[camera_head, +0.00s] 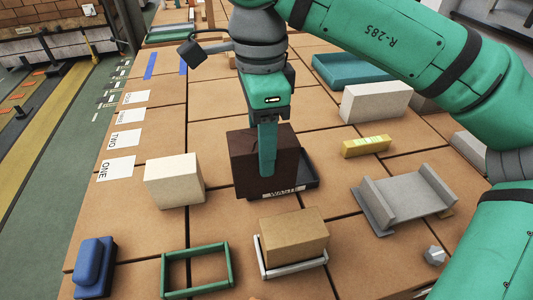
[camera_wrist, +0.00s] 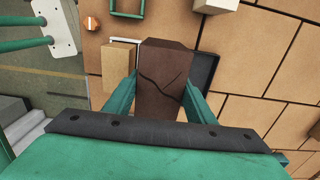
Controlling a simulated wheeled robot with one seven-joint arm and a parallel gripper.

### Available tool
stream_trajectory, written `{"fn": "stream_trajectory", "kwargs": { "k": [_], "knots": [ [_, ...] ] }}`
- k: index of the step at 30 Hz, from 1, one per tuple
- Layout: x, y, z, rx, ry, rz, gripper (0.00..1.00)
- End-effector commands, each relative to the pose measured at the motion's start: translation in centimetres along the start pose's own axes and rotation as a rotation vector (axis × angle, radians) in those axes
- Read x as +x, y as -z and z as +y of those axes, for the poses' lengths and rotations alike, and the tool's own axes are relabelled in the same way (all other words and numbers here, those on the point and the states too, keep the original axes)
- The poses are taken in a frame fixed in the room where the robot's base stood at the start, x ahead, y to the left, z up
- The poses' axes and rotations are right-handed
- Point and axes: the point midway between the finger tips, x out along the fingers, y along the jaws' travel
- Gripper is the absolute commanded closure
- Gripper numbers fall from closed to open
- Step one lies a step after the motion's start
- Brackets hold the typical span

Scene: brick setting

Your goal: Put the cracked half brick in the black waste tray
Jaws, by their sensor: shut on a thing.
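The cracked half brick (camera_head: 244,168) is dark brown. In the wrist view a thin dark crack runs across the face of the brick (camera_wrist: 163,62). My gripper (camera_head: 267,170) is shut on it, with one green finger on each side in the wrist view (camera_wrist: 162,85). The black waste tray (camera_head: 312,184) has a label on its front and is partly hidden behind the brick. In the wrist view the tray (camera_wrist: 207,70) shows along the brick's right side. I cannot tell whether the brick is above the tray or touching it.
A cream block (camera_head: 174,181) stands left of the brick, and a tan brick (camera_head: 294,238) sits in a white frame in front. A green frame (camera_head: 197,270), blue object (camera_head: 95,268), grey channel (camera_head: 405,203), yellow level (camera_head: 366,146) and white block (camera_head: 376,102) surround the area.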

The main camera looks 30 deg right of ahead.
Motion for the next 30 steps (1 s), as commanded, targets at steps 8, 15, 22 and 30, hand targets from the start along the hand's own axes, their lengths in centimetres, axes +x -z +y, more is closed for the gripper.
{"fn": "stream_trajectory", "kwargs": {
  "k": [8,15,22,30],
  "knots": [
    [2.4,1.6,-5.3,0.003,-0.001,-0.002,0.92],
    [5.8,2.4,-8.8,-0.001,-0.001,-0.002,0.92],
    [7.8,2.8,-10.4,-0.003,0.001,-0.001,0.92],
    [9.3,3.1,-11.4,-0.001,-0.001,-0.002,0.92]
  ]
}}
